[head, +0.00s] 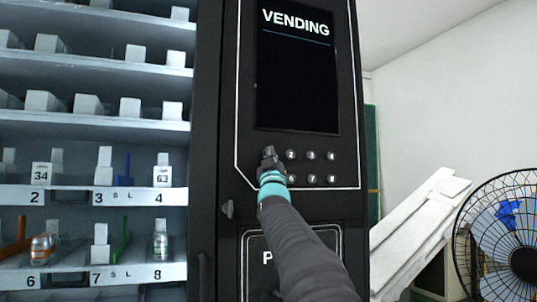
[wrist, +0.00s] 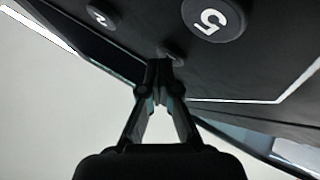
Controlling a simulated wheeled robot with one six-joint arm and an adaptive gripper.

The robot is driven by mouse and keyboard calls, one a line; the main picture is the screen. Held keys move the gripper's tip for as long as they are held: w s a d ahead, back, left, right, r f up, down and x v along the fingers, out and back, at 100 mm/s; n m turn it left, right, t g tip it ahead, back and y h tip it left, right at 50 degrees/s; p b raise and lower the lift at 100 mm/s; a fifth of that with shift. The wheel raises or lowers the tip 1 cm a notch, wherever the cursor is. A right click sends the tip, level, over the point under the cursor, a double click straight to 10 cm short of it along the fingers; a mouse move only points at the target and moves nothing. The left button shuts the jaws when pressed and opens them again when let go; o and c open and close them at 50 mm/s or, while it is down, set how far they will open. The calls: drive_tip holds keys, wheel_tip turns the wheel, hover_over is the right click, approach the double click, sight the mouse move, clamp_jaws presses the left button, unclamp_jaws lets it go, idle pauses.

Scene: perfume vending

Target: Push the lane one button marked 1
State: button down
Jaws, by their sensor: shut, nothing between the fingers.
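The button panel (head: 316,168) is on the black vending machine, below its dark screen. My gripper (head: 269,158) is shut and empty, its tips at the left end of the top button row. In the head view it hides the button there. In the wrist view, my fingertips (wrist: 158,66) are together at a round dark button (wrist: 170,54). Its mark cannot be read; it sits by the button marked 5 (wrist: 213,17) and the button marked 2 (wrist: 100,17), where button 1 fits. I cannot tell whether the tips touch it.
More round buttons lie close by, such as the button marked 2 (head: 291,154). The screen reading VENDING (head: 297,85) is above. Shelves (head: 90,195) of boxes and bottles stand at left. A fan (head: 510,250) and leaning white panels (head: 415,220) are at right.

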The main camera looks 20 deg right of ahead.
drive_tip(key=shift+s+f, duration=0.1)
drive_tip(key=shift+s, duration=0.05)
drive_tip(key=shift+s+b, duration=0.7)
drive_tip(key=shift+b, duration=0.05)
drive_tip(key=s+b, duration=0.3)
drive_tip(key=s, duration=0.2)
drive_tip(key=shift+b, duration=0.3)
idle(0.9)
